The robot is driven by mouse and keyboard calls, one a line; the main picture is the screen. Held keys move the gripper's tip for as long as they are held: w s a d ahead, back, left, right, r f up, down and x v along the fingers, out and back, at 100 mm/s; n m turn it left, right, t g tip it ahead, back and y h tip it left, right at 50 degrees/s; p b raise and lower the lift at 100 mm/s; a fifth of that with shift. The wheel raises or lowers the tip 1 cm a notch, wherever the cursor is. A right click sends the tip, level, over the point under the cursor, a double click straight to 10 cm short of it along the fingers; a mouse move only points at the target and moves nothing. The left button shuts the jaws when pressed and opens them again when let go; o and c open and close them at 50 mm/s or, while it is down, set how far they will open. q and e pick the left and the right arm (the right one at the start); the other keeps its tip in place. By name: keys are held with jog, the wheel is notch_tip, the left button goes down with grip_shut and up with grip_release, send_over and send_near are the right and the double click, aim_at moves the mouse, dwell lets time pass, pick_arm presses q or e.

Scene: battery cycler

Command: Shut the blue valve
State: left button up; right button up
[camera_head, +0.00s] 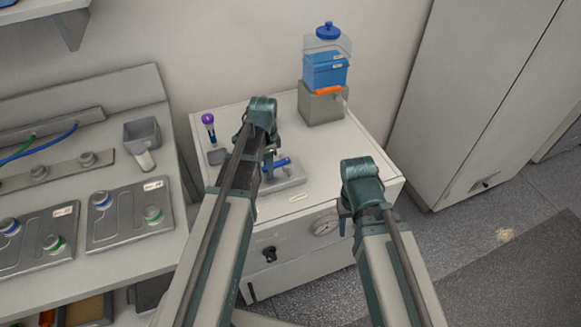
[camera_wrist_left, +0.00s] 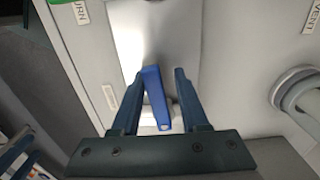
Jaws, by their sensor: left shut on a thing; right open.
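The blue valve (camera_head: 281,162) stands on a grey plate (camera_head: 291,181) on top of the white cabinet. Its blue lever (camera_wrist_left: 154,97) shows between the fingers of my left gripper (camera_wrist_left: 160,88) in the left wrist view. My left gripper is shut on this lever. In the head view my left gripper (camera_head: 268,158) is over the plate, and its wrist and arm hide part of the valve. My right gripper (camera_head: 344,222) hangs by the cabinet's front right, away from the valve. Its fingers are small there; it is open and empty.
A blue-filled container (camera_head: 326,70) on a grey block stands at the cabinet top's back right. A purple-topped item (camera_head: 208,119) stands at back left. A bench with panels (camera_head: 130,216) is at left. Floor is free at right.

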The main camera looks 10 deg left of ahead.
pick_arm(q)
jog(key=shift+c, duration=0.6)
jog(key=shift+w+a, duration=0.1)
jog(key=shift+w, duration=0.1)
jog(key=shift+o, duration=1.2)
notch_tip(320, 180, up, 8)
jog(key=p, duration=0.8)
jog(key=shift+w, duration=0.15)
